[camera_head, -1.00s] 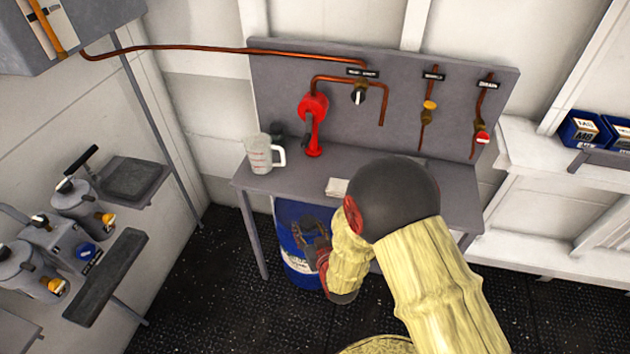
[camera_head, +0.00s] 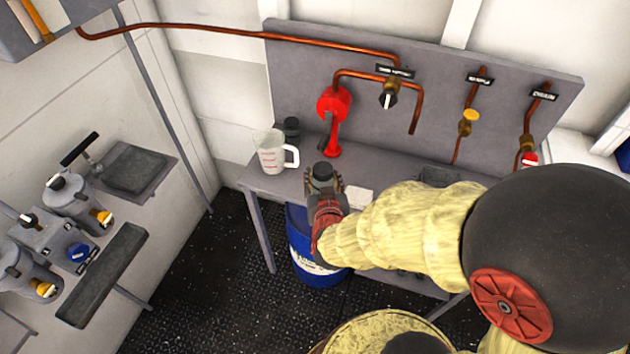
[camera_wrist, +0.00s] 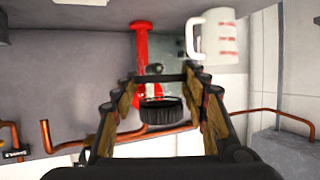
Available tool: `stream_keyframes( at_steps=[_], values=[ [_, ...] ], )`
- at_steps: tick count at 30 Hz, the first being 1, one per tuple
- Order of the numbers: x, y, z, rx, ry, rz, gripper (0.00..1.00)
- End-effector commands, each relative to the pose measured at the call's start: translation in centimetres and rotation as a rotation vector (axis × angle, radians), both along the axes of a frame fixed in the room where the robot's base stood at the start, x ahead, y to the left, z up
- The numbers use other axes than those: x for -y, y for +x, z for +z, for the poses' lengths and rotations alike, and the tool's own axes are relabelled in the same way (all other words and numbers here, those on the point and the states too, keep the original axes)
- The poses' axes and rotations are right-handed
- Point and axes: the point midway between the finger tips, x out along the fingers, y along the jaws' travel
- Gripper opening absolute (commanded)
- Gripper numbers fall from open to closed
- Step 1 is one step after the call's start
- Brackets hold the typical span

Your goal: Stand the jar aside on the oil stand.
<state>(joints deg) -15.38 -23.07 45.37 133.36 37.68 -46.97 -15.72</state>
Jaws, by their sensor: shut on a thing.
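My gripper (camera_head: 324,190) is raised at the front edge of the grey bench (camera_head: 225,170), in front of the red hand pump. It is shut on the jar, whose dark round lid (camera_head: 322,170) shows at the top between the fingers. I cannot tell for certain which surface is the oil stand; the bench carries the red pump (camera_head: 333,125).
A measuring jug (camera_head: 271,152) stands on the bench left of the pump, with a small dark container (camera_head: 292,128) behind it. A pale pad (camera_head: 359,198) lies right of my gripper. A blue drum (camera_head: 312,262) stands below. Copper pipes (camera_head: 414,115) hang from the back panel.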

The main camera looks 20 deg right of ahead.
Motion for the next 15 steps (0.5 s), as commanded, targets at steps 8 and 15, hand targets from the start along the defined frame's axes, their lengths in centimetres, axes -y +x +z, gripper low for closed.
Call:
stream_keyframes(
  at_steps=[8, 15],
  values=[
    [0.5, 5.7, -4.2, -0.002, 0.0, -0.002, 0.15],
    [0.6, 8.0, -6.7, 0.0, 0.0, 0.0, 0.15]
  ],
)
